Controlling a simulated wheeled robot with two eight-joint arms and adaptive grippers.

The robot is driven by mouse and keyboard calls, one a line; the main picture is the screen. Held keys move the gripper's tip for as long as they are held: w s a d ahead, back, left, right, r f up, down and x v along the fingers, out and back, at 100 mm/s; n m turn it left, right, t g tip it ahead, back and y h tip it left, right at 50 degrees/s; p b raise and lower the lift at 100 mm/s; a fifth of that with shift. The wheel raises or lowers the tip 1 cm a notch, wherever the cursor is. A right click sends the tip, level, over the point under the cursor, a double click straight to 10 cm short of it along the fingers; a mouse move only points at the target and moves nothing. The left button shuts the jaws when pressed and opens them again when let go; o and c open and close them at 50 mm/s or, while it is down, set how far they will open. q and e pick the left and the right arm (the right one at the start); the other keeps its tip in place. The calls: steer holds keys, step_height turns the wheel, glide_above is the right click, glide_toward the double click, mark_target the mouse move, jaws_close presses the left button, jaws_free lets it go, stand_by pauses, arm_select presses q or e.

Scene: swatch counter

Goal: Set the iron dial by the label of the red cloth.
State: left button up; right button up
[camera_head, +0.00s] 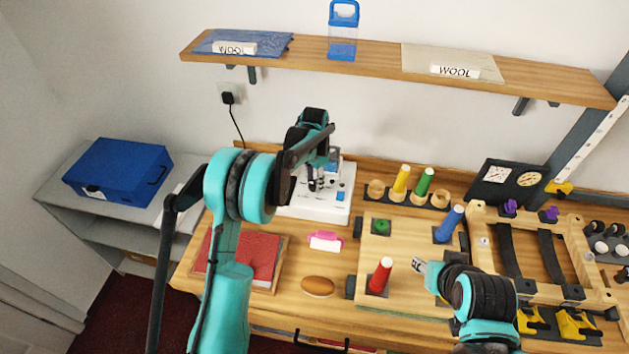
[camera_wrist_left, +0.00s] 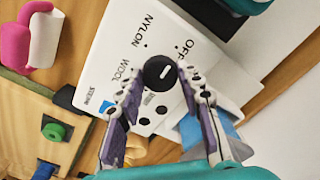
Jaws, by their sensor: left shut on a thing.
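A white dial panel (camera_head: 318,205) stands at the back of the table; in the left wrist view the panel (camera_wrist_left: 112,45) carries the words NYLON, OFF and WOOL. Its round black dial (camera_wrist_left: 158,71) has a short white mark, directed at no word I can make out for sure. My left gripper (camera_head: 318,183) reaches down over the panel; in the wrist view its fingers (camera_wrist_left: 160,78) are shut on the dial. A red cloth or flat red cover (camera_head: 240,256) lies on a wooden tray; no label on it is readable. My right gripper (camera_head: 420,266) is low over the pegboard, its jaws unclear.
A pink-handled item (camera_head: 325,240) and a brown oval (camera_head: 318,287) lie in front of the panel. A pegboard (camera_head: 408,240) and wooden frame (camera_head: 478,222) fill the right.

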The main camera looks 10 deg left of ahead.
arm_select(q)
steer(key=n+b, duration=0.1)
steer(key=n, duration=0.4)
steer(key=shift+n, duration=0.4)
steer(key=n, duration=0.5)
steer(key=shift+n+b, duration=0.3)
steer(key=shift+b, duration=0.1)
steer(key=n, duration=1.2)
steer(key=shift+b, duration=0.4)
steer(key=o, duration=1.2)
steer(key=shift+c, duration=0.2)
